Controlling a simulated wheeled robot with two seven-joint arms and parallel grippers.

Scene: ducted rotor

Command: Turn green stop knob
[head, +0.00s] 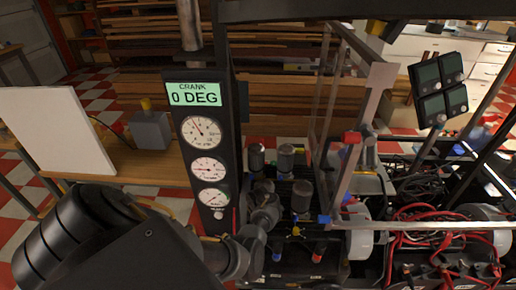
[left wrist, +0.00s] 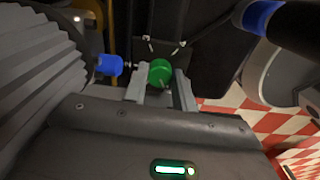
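The green knob (left wrist: 160,72) is in the upper middle of the left wrist view, in front of a dark panel. My left gripper (left wrist: 160,88) has its two grey fingers apart, one on each side of the knob. The left finger is very close to the knob's edge, and a small gap seems to show by the right finger. I cannot tell whether either finger touches it. In the head view my left arm comes in from the lower left; I cannot make out its fingers or the green knob there. My right gripper is in neither view.
A ribbed grey cylinder (left wrist: 45,75) fills the left side of that view. In the head view, a gauge column (head: 207,150) has a display (head: 194,94) reading "CRANK 0 DEG". Red cables (head: 425,225) crowd the right.

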